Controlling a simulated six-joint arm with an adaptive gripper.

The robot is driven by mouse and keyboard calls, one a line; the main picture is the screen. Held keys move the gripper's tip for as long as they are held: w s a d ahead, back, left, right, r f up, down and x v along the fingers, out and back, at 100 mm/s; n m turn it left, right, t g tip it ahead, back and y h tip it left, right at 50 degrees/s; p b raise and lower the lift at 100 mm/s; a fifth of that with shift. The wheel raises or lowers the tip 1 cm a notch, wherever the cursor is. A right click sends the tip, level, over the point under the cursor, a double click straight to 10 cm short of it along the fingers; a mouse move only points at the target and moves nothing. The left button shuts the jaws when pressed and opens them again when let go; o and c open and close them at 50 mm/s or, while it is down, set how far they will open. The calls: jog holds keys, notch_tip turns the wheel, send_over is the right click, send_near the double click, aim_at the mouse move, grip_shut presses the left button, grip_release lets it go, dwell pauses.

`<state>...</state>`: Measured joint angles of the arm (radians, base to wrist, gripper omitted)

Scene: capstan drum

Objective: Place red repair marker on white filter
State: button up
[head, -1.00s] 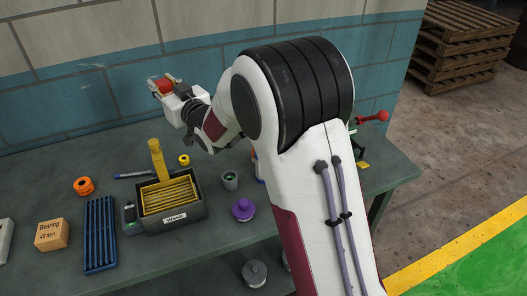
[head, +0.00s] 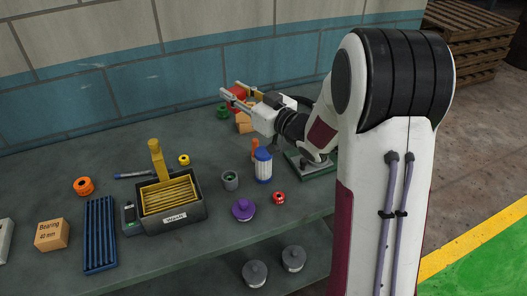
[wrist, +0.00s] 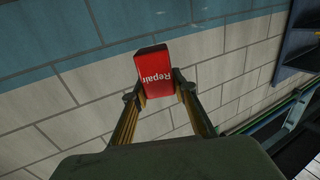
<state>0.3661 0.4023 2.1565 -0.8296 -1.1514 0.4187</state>
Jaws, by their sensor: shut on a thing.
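The red repair marker (head: 238,93) is a small red block held in the air near the back wall. In the wrist view the marker (wrist: 155,75) shows the word "Repair". My gripper (head: 234,96) is shut on it, one finger on each side. The white filter (head: 263,170) is an upright white cylinder with a blue top, standing on the bench. It is below and to the right of the marker in the head view, apart from it. The filter does not show in the wrist view.
An orange box (head: 244,124) and a green ring (head: 222,111) are near the gripper. A grey cup (head: 230,181), purple part (head: 243,209) and red ring (head: 279,198) surround the filter. A wash bin (head: 190,217) is left. Bare bench (head: 110,160) lies at the back left.

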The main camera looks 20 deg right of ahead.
send_over(264, 152)
jog(key=shift+f+y, duration=0.3)
jog(key=shift+f, duration=0.55)
jog(key=shift+f, duration=0.15)
jog(key=shift+f, duration=2.8)
jog(key=shift+f, duration=2.05)
jog(key=shift+f, duration=0.15)
jog(key=o, duration=1.1)
jog(key=shift+r, duration=0.2)
